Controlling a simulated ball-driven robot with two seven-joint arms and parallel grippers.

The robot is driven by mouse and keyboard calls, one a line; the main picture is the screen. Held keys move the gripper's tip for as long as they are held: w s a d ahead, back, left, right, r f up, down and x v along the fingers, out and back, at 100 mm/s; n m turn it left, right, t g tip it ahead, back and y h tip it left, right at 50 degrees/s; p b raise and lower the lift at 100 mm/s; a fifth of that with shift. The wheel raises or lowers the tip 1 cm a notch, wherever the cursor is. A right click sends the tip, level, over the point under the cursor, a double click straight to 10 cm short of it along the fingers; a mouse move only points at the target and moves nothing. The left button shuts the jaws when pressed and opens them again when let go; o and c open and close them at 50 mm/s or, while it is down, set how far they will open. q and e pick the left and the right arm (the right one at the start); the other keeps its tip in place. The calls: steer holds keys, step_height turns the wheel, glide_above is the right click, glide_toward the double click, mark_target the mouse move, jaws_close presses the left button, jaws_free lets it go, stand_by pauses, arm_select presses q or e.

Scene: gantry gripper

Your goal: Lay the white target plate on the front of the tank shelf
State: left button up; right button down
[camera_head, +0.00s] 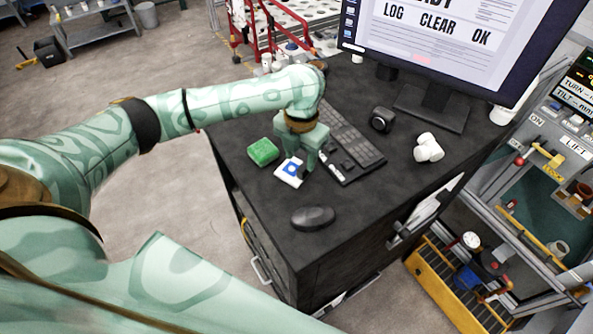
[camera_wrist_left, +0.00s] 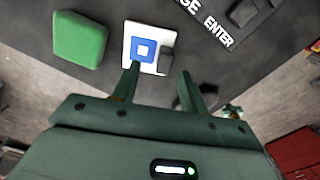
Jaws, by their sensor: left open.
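The white target plate (camera_head: 289,172), with a blue square mark that has a white centre, lies on the black desk. It also shows in the left wrist view (camera_wrist_left: 142,48), just beyond the fingertips. My left gripper (camera_head: 308,166) is open and points down at the plate's right side. In the left wrist view the left gripper (camera_wrist_left: 160,75) has its two fingers apart, with one fingertip by the plate's lower edge and nothing held between them. I cannot tell for sure which structure is the tank shelf. My right gripper is out of view.
A green block (camera_head: 263,152) lies left of the plate. A keyboard (camera_head: 352,140), a black mouse (camera_head: 313,217), white cylinders (camera_head: 428,149) and a monitor (camera_head: 450,35) also occupy the black desk (camera_head: 370,200). A labelled control rack (camera_head: 560,150) and yellow shelf (camera_head: 445,290) stand right.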

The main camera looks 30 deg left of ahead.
mark_target(303, 166)
arm_select(q)
steer(key=f, duration=0.4)
steer(key=shift+w+d+f, duration=0.1)
steer(key=shift+d+f, duration=0.2)
jaws_close()
steer(key=shift+r, duration=0.1)
